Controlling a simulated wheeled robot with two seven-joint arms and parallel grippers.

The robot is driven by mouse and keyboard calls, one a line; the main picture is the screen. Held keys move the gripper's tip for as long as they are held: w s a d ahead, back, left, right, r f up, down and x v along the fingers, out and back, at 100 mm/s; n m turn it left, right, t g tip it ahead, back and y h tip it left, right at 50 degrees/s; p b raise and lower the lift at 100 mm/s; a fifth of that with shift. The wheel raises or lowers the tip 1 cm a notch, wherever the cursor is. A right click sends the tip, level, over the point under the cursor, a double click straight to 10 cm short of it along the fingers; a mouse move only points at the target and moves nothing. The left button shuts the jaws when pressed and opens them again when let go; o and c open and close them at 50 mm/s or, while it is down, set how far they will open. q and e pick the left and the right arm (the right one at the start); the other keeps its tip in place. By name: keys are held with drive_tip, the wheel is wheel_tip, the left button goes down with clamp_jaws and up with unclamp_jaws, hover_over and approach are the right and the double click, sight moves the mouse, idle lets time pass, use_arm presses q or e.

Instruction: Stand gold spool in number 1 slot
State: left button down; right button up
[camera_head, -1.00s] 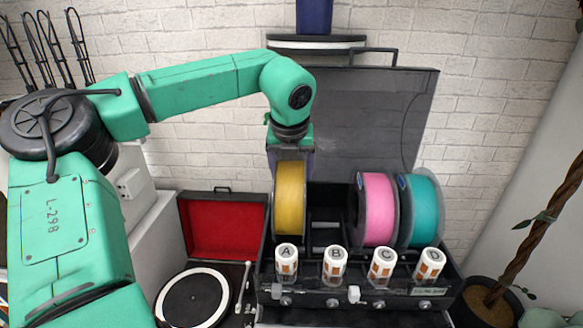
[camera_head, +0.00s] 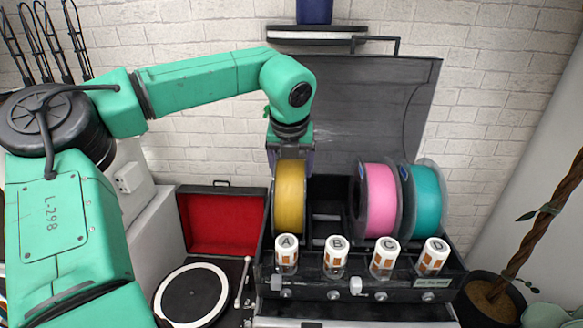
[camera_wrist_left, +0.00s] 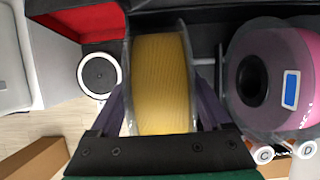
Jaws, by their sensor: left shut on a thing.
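The gold spool (camera_head: 290,197) stands upright at the left end of the black case (camera_head: 440,290), behind the jar marked A. It also fills the middle of the left wrist view (camera_wrist_left: 160,80). My left gripper (camera_head: 290,155) is above it, shut on it, with one finger on each side in the left wrist view (camera_wrist_left: 160,108). The spool's lower edge is hidden behind the front of the case, so I cannot tell whether it touches the bottom. No slot numbers are readable. My right gripper is not in view.
A pink spool (camera_head: 377,200) and a teal spool (camera_head: 427,203) stand to the right in the case. An empty gap lies between gold and pink. Several lettered jars, such as jar A (camera_head: 287,254), line the front. A turntable (camera_head: 190,297) with red-lined lid is at left.

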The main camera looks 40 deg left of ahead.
use_arm(q)
drive_tip(key=shift+r, duration=0.1)
unclamp_jaws()
drive_tip(key=shift+s, duration=0.1)
drive_tip(key=shift+s+d+r, duration=0.1)
drive_tip(key=shift+d+r, duration=0.05)
drive_tip(key=shift+r, duration=0.15)
drive_tip(key=b+v, duration=0.1)
drive_tip(key=v, duration=1.3)
drive_tip(key=shift+f, duration=0.1)
